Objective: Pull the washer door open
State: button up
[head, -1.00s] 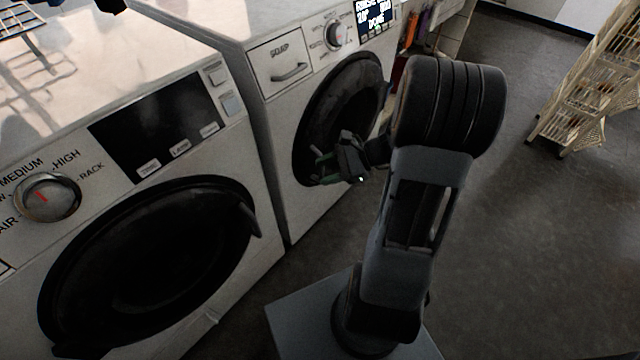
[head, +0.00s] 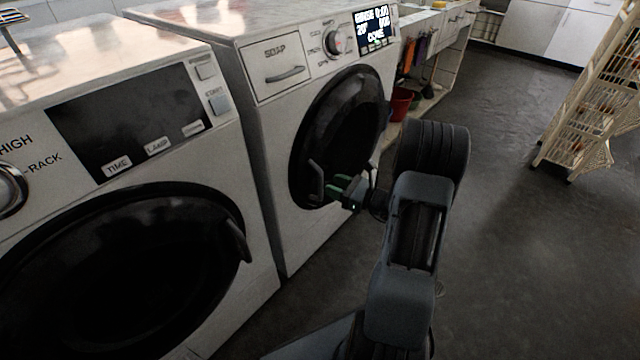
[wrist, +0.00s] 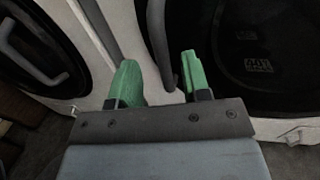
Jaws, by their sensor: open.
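The washer (head: 275,130) is the white machine with a soap drawer and a lit display. Its round black door (head: 345,125) looks closed. The dark curved door handle (head: 315,180) is on the door's left edge. My gripper (head: 336,185) is in front of the door's lower part, beside the handle, with green fingers apart. In the wrist view my gripper (wrist: 160,62) is open, and the handle (wrist: 157,35) runs down into the gap between the fingers. Neither finger clearly touches it. The washer door (wrist: 235,50) is behind the right finger.
A second white machine (head: 235,170) with a black round door stands close on the left. A shelf unit with a red bucket (head: 401,103) is beyond the washer. A wicker rack (head: 585,110) stands at the right. The dark floor between is clear.

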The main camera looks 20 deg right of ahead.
aim_at(320, 195)
jog(key=shift+b+x, duration=0.55)
jog(key=shift+x, duration=2.1)
jog(key=shift+c, duration=0.2)
grip_shut()
